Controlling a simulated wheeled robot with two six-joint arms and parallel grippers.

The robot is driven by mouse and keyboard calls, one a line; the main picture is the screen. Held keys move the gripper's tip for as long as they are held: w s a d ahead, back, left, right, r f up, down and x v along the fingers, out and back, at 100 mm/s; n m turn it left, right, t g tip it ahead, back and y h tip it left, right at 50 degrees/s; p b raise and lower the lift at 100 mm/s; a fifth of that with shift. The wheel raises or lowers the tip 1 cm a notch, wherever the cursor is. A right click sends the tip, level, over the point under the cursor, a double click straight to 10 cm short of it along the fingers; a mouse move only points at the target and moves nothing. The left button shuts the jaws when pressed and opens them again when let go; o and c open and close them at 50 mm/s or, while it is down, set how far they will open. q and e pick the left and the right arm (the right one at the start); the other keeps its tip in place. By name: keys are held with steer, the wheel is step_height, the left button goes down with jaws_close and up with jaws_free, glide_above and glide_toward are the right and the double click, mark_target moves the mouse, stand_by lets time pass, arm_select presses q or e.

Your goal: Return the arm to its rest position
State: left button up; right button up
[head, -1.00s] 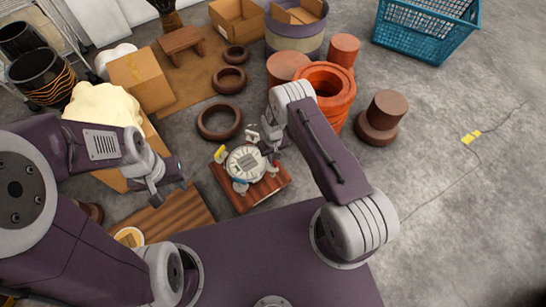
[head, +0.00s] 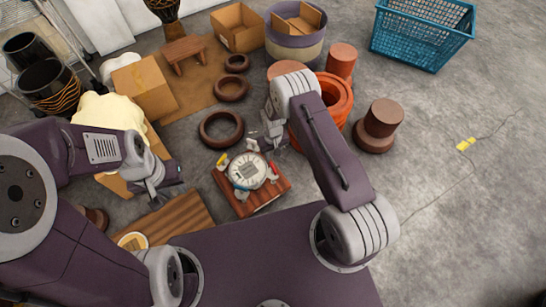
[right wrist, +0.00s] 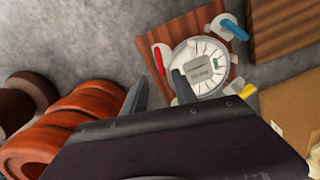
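My right gripper (head: 268,148) is over the floor side of a small wooden board (head: 232,198), just above and right of a round white dial-like device (head: 248,171). In the right wrist view, its two fingers (right wrist: 158,92) are apart with nothing between them. The white device (right wrist: 200,65) lies beyond the fingertips there, ringed by red, blue and yellow handled clamps. My left gripper (head: 165,182) hangs at the left, above a brown wooden plank (head: 185,215). Its finger gap is not clear, and I see nothing held in it.
Orange-red ring-shaped pieces (head: 335,95) stand close to my right arm. Brown rings (head: 221,128) lie on the floor behind the board. A cardboard box (head: 145,85) and cream cloth (head: 105,110) are near my left arm. The floor at right is mostly clear, with a blue crate (head: 420,35) behind.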

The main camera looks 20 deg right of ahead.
stand_by(0.5)
steer(key=w+d+r+t, duration=0.1)
steer(key=w+r, duration=0.3)
steer(key=r, duration=0.4)
steer(key=w+r+t, duration=0.2)
steer(key=w+r, duration=0.1)
steer(key=r, duration=0.4)
steer(key=s+d+r+m, duration=0.15)
steer(key=s+r, duration=0.25)
steer(key=r, duration=0.5)
steer(key=s+d+r+g+p, duration=0.1)
steer(key=s+r, duration=0.1)
steer(key=s, duration=0.9)
steer(key=s+d+r+g+p, duration=0.1)
steer(key=s+r, duration=0.1)
steer(key=s, duration=0.8)
step_height(320, 180, up, 28)
steer(key=p, duration=2.8)
steer(key=shift+a+r, duration=0.2)
